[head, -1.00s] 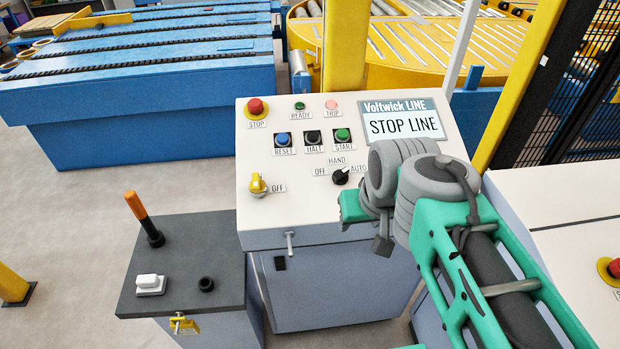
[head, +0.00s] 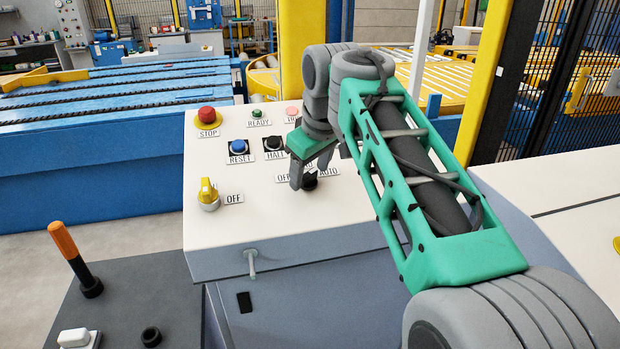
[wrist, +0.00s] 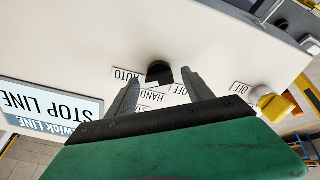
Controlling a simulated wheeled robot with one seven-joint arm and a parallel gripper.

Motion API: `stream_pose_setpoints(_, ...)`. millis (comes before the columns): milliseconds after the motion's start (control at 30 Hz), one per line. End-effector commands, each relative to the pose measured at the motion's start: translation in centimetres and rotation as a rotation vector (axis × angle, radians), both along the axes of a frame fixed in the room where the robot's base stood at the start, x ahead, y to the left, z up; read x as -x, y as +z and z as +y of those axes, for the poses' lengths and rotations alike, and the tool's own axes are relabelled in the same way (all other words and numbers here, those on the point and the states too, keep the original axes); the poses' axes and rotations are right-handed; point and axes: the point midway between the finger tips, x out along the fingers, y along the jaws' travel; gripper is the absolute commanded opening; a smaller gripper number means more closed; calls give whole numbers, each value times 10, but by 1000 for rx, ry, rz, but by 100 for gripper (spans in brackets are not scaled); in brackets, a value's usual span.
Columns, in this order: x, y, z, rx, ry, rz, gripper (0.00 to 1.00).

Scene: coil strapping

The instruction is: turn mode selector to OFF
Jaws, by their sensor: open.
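The mode selector is a small black knob (head: 309,182) on the white sloped panel, with OFF, HAND and AUTO labels around it. It also shows in the wrist view (wrist: 159,72). Which label it points to is hard to tell now. My gripper (head: 310,175) is open at the panel, and its grey fingers partly cover the labels in the head view. In the wrist view my gripper (wrist: 162,75) has one fingertip on each side of the knob, with a gap to each. Whether the fingertips reach down beside the knob is unclear.
A yellow selector (head: 207,193) with its own OFF label sits on the panel's left. A red STOP button (head: 207,115), blue RESET button (head: 238,147) and HALT button (head: 273,144) lie farther up. An orange-handled lever (head: 65,240) stands on the dark side box.

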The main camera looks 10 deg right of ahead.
Motion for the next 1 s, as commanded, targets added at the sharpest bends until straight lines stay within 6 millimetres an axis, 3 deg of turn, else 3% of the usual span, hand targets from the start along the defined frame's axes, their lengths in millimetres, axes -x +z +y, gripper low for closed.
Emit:
stream_pose_setpoints(300, -3, -5, 0, 1, 0, -3, 60)
stream_pose_setpoints(1000, -3, -5, 0, 0, -1, -3, 3)
